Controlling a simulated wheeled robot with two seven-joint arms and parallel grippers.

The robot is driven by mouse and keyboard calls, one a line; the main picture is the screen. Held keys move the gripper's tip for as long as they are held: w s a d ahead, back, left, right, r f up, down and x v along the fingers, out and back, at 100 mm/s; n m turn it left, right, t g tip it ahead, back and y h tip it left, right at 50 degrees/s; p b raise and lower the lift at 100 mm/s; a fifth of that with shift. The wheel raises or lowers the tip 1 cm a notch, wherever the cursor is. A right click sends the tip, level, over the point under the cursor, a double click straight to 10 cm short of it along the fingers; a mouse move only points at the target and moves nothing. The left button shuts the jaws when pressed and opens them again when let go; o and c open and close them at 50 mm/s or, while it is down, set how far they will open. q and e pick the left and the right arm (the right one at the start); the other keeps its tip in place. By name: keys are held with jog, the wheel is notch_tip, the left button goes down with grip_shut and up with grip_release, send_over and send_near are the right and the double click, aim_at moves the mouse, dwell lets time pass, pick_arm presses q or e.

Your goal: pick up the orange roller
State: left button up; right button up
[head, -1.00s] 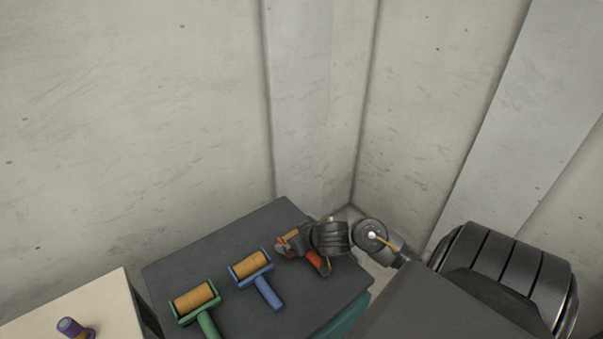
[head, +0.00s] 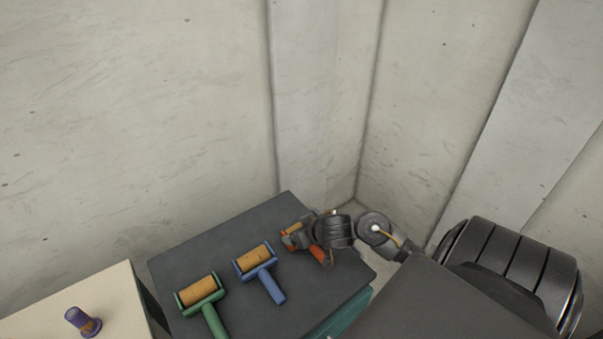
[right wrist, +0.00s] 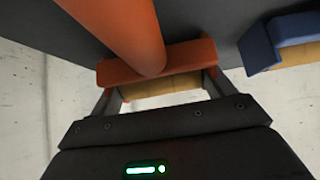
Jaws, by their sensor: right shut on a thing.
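The orange roller (head: 318,254) is at the right of the dark table, mostly hidden behind my right gripper in the head view. My right gripper (head: 300,236) is at its head, with the arm reaching in from the right. In the right wrist view the orange roller (right wrist: 150,62) shows its thick handle and crossbar, with a tan cylinder behind the bar. The right gripper (right wrist: 158,88) is shut on the roller, one finger at each side of the bar. Whether the roller touches the table is hard to tell. My left gripper is not in view.
A blue roller (head: 264,277) and a green roller (head: 207,313) lie on the dark table (head: 225,250) to the left. Concrete walls (head: 150,120) rise close behind.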

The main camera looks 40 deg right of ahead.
notch_tip(320, 180, up, 3)
jog(key=shift+p, duration=1)
jog(key=s+a+r+p, duration=0.7)
jog(key=s+a+r, duration=0.2)
jog(key=s, duration=0.1)
jog(key=shift+s+a+r, duration=0.15)
jog(key=shift+r, duration=0.15)
